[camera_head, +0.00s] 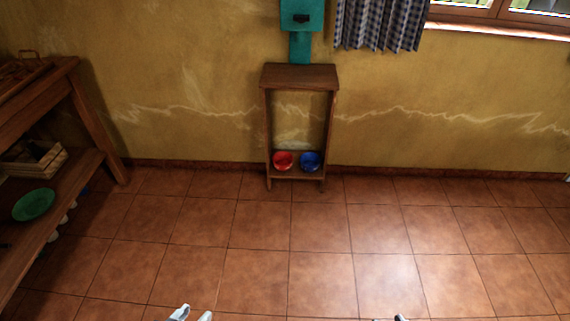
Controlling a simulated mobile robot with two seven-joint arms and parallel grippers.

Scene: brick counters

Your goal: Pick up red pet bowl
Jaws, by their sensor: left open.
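The red pet bowl (283,161) sits on the low shelf of a narrow wooden stand (299,76) against the far wall. A blue bowl (310,161) stands close to its right on the same shelf. My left gripper (191,314) shows at the bottom edge, left of centre, open and empty, far from the bowl. Only a small tip of my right gripper (401,318) shows at the bottom edge, so its jaws cannot be judged.
A wooden table (88,115) with a lower shelf stands at the left, holding a green plate (34,204) and a wooden crate (36,160). A teal object (300,18) is above the stand. The tiled floor (262,242) between me and the stand is clear.

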